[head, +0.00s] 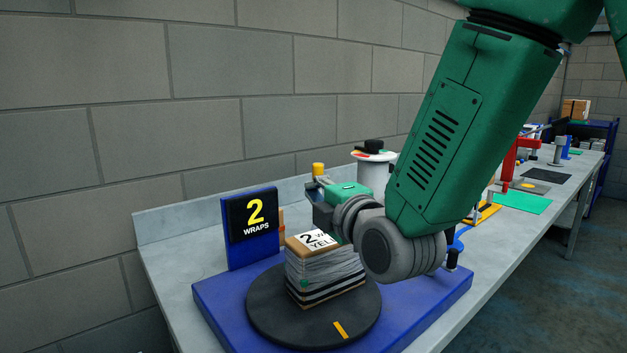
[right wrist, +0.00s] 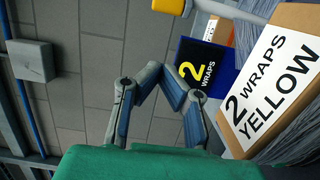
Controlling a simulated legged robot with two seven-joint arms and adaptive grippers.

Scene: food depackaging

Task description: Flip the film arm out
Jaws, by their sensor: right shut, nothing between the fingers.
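A stack (head: 325,268) wrapped in clear film stands on a black turntable (head: 262,318). Its top label reads "2 W... YELL" in the head view and "2 WRAPS YELLOW" (right wrist: 265,82) in the right wrist view. A yellow-capped post (head: 318,169) stands behind my right gripper (head: 318,200); a yellow knob (right wrist: 168,6) shows at the top of the wrist view. I cannot tell for sure which part is the film arm; my arm hides some of that area. My right gripper (right wrist: 162,73) is shut and empty, beside and above the stack. My left gripper is not in view.
A blue base (head: 440,292) carries the turntable. A "2 WRAPS" sign (head: 250,228) stands behind it at left. A white roll (head: 373,172) with a black knob stands behind my arm. The grey bench runs right with a red-framed device (head: 510,160) and a green mat (head: 524,202).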

